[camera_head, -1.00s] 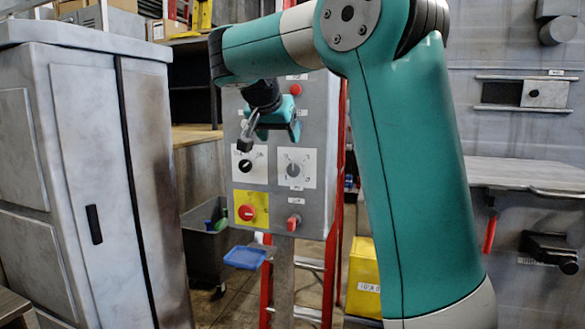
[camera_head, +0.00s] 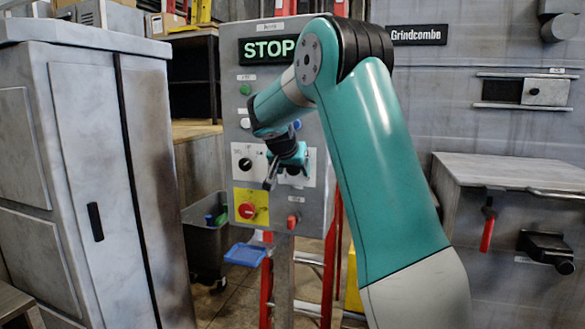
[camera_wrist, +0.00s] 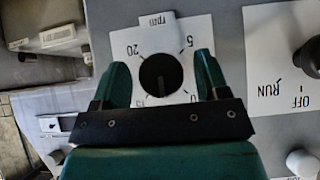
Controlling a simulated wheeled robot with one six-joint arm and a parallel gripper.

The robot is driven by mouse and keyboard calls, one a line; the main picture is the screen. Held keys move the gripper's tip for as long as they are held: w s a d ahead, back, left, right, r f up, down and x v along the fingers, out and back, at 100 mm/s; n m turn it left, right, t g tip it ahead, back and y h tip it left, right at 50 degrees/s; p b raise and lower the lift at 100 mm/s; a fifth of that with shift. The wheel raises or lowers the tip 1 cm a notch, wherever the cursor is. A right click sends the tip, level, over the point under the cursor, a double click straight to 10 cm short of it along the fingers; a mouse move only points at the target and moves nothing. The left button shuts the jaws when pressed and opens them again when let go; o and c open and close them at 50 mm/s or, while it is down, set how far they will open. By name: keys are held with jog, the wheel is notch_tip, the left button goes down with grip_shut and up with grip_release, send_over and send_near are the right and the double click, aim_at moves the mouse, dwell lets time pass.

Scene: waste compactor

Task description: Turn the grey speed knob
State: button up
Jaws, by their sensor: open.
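The speed knob (camera_wrist: 160,74) is round, with a light pointer mark, on a white dial plate marked rpm with numbers from 0 to 20. It looks dark in the wrist view. My gripper (camera_wrist: 160,60) is open, with one finger on each side of the knob in that view. I cannot tell whether the fingertips touch it or how far off they are. In the head view my gripper (camera_head: 281,172) is in front of the dial plate (camera_head: 310,160) and hides most of the knob.
A black RUN/OFF selector (camera_head: 245,164) sits left of the dial. Below are a red button (camera_head: 247,211) on a yellow plate and a red switch (camera_head: 293,221). A lit STOP display (camera_head: 268,49) is above. A grey cabinet (camera_head: 90,180) stands at the left.

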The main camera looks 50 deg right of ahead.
jog(key=c, duration=0.9)
jog(key=shift+a, duration=0.15)
jog(key=shift+f+b, duration=0.1)
jog(key=shift+b, duration=0.45)
